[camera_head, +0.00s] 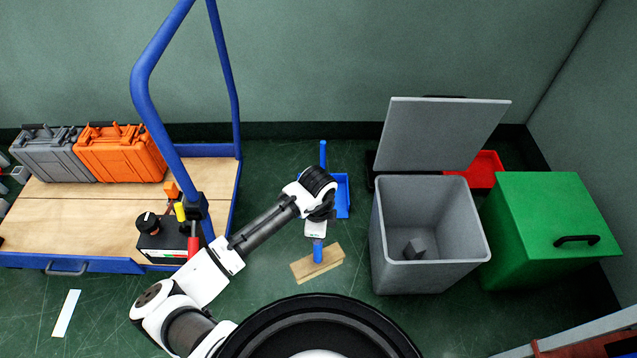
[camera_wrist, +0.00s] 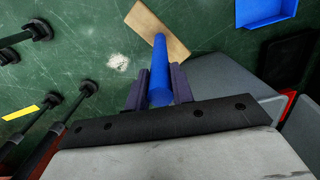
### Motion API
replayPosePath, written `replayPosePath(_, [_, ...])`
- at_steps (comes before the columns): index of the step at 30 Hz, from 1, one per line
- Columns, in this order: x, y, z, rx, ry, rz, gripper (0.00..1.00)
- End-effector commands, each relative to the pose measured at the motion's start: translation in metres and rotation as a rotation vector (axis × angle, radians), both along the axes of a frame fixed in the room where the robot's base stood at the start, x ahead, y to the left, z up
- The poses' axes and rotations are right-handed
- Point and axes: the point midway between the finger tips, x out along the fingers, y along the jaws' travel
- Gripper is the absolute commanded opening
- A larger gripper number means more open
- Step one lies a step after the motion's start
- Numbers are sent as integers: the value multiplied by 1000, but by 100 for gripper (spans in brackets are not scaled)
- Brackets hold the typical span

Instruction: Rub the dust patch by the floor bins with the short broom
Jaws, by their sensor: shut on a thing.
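The short broom (camera_head: 318,264) has a blue handle and a flat wooden head. My gripper (camera_head: 317,237) is shut on the blue handle, with the head below it, left of the grey bin. In the wrist view, my gripper (camera_wrist: 158,88) has its dark fingers on both sides of the handle (camera_wrist: 160,65), and the wooden head (camera_wrist: 157,28) is beyond it. The pale dust patch (camera_wrist: 118,61) lies on the green floor to the left of the handle, apart from the head in the picture. I cannot make out the patch in the head view. Whether the head touches the floor is unclear.
The open grey bin (camera_head: 430,280) and closed green bin (camera_head: 545,225) stand at the right, with a red tray (camera_head: 485,168) behind. A blue dustpan (camera_head: 342,197) lies behind my gripper. A blue-railed cart (camera_head: 100,210) with cases stands at the left.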

Motion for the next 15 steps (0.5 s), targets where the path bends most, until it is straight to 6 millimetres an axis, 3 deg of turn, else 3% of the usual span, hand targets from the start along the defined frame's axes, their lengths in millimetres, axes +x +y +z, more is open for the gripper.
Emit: replayPosePath(15, [40, -1, -3, -1, -5, 1039, 1])
